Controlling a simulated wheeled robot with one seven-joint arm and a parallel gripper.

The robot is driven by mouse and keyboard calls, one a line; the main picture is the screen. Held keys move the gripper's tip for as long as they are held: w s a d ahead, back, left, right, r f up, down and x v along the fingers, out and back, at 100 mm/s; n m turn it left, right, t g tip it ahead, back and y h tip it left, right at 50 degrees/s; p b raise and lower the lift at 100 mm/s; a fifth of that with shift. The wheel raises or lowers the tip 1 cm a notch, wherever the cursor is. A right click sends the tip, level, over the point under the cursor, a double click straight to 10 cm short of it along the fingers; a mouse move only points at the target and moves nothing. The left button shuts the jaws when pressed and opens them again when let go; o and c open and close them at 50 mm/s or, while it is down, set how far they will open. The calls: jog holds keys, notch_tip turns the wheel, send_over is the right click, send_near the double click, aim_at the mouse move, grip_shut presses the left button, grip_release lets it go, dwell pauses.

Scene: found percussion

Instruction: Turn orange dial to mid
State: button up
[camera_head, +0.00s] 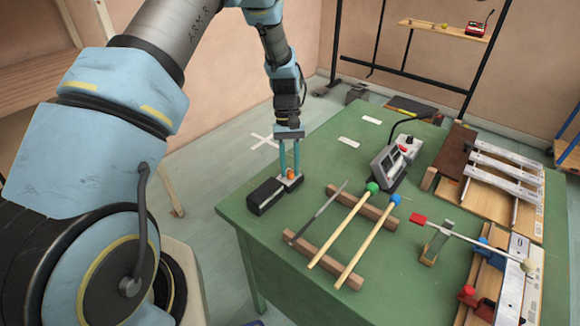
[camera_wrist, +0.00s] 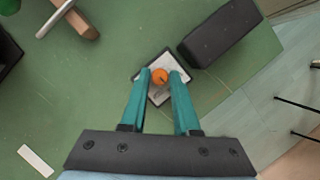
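The orange dial (camera_wrist: 160,76) is a small round knob on a light-coloured plate (camera_wrist: 158,94) with a dark edge, lying on the green table. In the head view the dial (camera_head: 291,173) sits near the table's left edge, beside a black box. My gripper (camera_wrist: 160,73) points down over the dial, with its two teal fingers on either side of it. The fingers are apart, and the dial shows between their tips. I cannot tell whether the tips touch it. In the head view my gripper (camera_head: 290,172) hides part of the plate. The dial's pointer setting is too small to read.
A black box (camera_head: 266,196) stands close beside the plate; it also shows in the wrist view (camera_wrist: 220,38). Green- and blue-tipped mallets (camera_head: 345,240) rest on wooden bars to the right. A grey device (camera_head: 388,167) stands further back. The table (camera_head: 325,165) is clear behind the dial.

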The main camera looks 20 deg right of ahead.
jog(key=o, duration=0.4)
jog(key=shift+r, duration=0.1)
jog(key=b+v, duration=0.3)
jog(key=v, duration=0.7)
jog(key=shift+w+r, duration=0.2)
jog(key=shift+r, duration=0.05)
jog(key=a+r+n+t+h, duration=0.1)
jog(key=a+r+t, duration=0.3)
jog(key=a, duration=1.4)
jog(key=s+a+r+t, duration=0.1)
jog(key=s+a, duration=0.3)
jog(key=a, duration=0.2)
jog(key=s+a+r+n, duration=0.1)
jog(key=s+a, duration=0.3)
jog(key=a, duration=0.3)
jog(key=shift+s+a+t, duration=0.2)
jog(key=shift+s+t, duration=0.15)
jog(key=shift+t, duration=0.05)
